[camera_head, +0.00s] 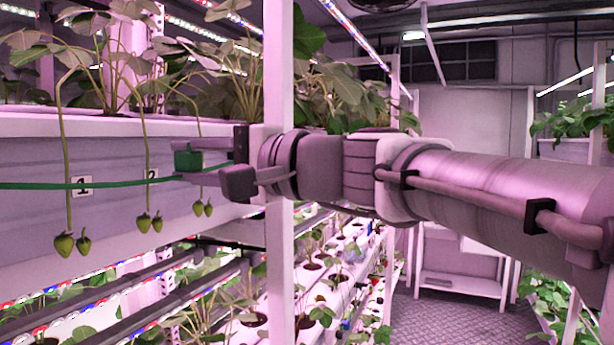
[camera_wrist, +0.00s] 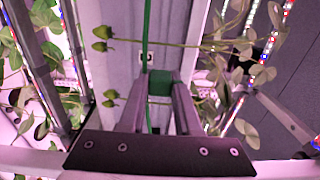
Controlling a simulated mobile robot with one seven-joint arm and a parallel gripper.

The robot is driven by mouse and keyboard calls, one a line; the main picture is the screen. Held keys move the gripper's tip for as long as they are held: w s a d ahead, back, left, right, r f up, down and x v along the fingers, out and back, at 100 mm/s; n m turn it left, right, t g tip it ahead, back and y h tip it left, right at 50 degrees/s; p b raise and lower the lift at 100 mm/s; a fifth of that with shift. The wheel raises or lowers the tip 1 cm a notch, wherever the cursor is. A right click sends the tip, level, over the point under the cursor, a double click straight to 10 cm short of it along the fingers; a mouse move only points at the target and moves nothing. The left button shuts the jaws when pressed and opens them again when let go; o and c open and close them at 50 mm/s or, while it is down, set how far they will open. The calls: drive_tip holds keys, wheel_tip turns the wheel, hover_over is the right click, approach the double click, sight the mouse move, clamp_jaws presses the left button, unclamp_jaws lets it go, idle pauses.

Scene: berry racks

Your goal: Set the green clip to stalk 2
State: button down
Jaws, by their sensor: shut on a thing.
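My gripper (camera_head: 196,165) is shut on the green clip (camera_head: 188,157) in the head view. The wrist view shows the clip (camera_wrist: 160,83) between the fingertips of my gripper (camera_wrist: 160,90). Stalk 2 (camera_head: 147,150) hangs from the trough beside the label 2 (camera_head: 152,175), with berries (camera_head: 150,222) at its lower end. In the head view, the clip is right of stalk 2 and apart from it, near the stalk farther right (camera_head: 199,120). A stalk with berries (camera_wrist: 103,39) crosses the wrist view beyond the clip; which stalk it is, I cannot tell.
A green line (camera_head: 100,185) runs along the trough front to near my gripper. Stalk 1 (camera_head: 65,140) hangs at left beside label 1 (camera_head: 82,185). A white rack post (camera_head: 279,80) stands close to my wrist. Lower planted racks (camera_head: 330,260) lie beneath.

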drive_tip(key=shift+s+a+b, duration=0.3)
drive_tip(key=shift+s+a, duration=0.05)
drive_tip(key=shift+s, duration=0.55)
drive_tip(key=shift+s+a+b, duration=0.25)
drive_tip(key=shift+s+a, duration=0.1)
drive_tip(key=shift+s, duration=0.5)
drive_tip(key=c, duration=0.6)
unclamp_jaws()
drive_tip(key=b+v, duration=0.2)
drive_tip(key=v, duration=1.5)
drive_tip(key=shift+d, duration=0.2)
drive_tip(key=shift+s, duration=0.1)
